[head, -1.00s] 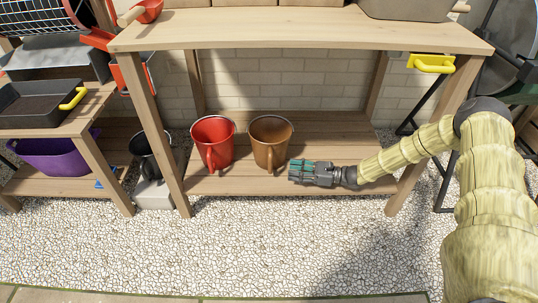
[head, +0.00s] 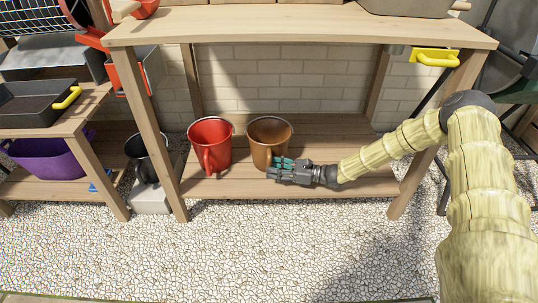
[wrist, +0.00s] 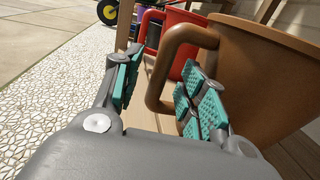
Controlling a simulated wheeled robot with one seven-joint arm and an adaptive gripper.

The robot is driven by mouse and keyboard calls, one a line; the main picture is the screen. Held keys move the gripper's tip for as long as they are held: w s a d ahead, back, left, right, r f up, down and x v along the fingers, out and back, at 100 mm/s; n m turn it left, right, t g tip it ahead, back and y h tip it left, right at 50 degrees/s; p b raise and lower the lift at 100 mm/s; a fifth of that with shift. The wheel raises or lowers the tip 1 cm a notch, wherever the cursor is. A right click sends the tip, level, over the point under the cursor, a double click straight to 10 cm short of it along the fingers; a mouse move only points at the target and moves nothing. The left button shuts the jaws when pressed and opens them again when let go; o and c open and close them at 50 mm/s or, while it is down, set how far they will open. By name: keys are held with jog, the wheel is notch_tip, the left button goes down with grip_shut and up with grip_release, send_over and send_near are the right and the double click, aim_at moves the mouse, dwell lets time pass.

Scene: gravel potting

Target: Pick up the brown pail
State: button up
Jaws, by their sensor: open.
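The brown pail (head: 270,137) stands upright on the low wooden shelf of the bench, right of the red pail (head: 211,146). In the wrist view the brown pail (wrist: 262,70) fills the right side, and its handle (wrist: 158,72) sticks out toward the space between my fingertips. My gripper (head: 279,169) is at the pail's front right, its fingers pointing left. In the wrist view my gripper (wrist: 158,95) is open, with teal pads either side of the handle's near part. Nothing is held. Whether a pad touches the pail is unclear.
The red pail also shows beyond the handle in the wrist view (wrist: 178,62). A black pail (head: 150,160) stands on a grey block at left. Bench legs (head: 162,140) flank the shelf (head: 320,185). Gravel (head: 250,250) lies open in front.

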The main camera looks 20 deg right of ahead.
jog(key=shift+b+x, duration=0.3)
jog(key=shift+x, duration=0.85)
grip_shut()
jog(key=shift+r, duration=0.15)
